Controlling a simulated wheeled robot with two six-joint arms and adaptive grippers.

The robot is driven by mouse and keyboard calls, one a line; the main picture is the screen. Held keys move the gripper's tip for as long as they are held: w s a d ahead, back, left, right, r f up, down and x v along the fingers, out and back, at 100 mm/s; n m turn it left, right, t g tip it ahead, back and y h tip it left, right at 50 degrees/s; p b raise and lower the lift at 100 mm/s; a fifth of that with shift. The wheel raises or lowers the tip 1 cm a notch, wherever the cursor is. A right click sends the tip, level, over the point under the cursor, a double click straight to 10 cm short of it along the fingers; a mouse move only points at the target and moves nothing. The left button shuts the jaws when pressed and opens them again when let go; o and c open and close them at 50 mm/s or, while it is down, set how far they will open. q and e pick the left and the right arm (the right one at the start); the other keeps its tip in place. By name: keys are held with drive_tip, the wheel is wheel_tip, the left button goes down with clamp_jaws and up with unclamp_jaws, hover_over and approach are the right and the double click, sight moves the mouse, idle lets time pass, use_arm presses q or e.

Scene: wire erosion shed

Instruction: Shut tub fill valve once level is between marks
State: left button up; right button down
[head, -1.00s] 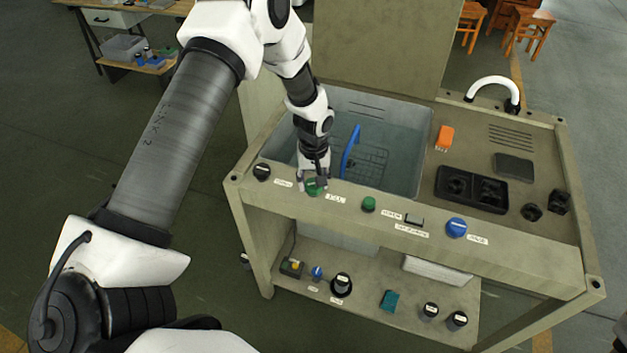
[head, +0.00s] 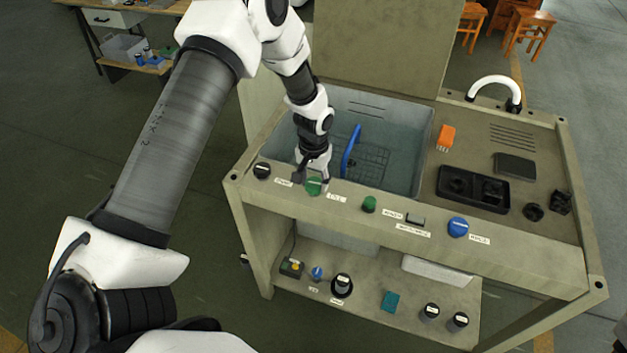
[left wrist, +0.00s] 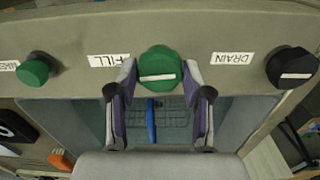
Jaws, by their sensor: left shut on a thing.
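The green fill valve knob (head: 313,187) sits on the front rail of the grey machine, with a FILL label (left wrist: 109,60) beside it. My left gripper (head: 312,180) is over it. In the left wrist view its two fingers (left wrist: 160,88) stand on either side of the knob (left wrist: 160,66) and are shut on it; a pale line runs across the knob's face. Behind the rail is the tub (head: 425,125), which looks to hold bluish water over a wire rack. I cannot make out level marks or where the water stands against them. My right gripper is not in view.
A black knob (head: 262,171) by the DRAIN label and a second green knob (head: 369,204) flank the fill knob. A blue knob (head: 457,227) is farther right. A blue handle (head: 351,150) rises in the tub. An orange block (head: 446,137) and black tray (head: 472,189) lie right.

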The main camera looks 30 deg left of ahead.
sight(314, 182)
use_arm(q)
drive_tip(key=shift+f+m, duration=0.15)
drive_tip(key=shift+m, duration=0.35)
drive_tip(key=o, duration=0.9)
drive_tip(key=shift+o, duration=1.2)
drive_tip(key=shift+w, duration=0.15)
wheel_tip(314, 182, up, 12)
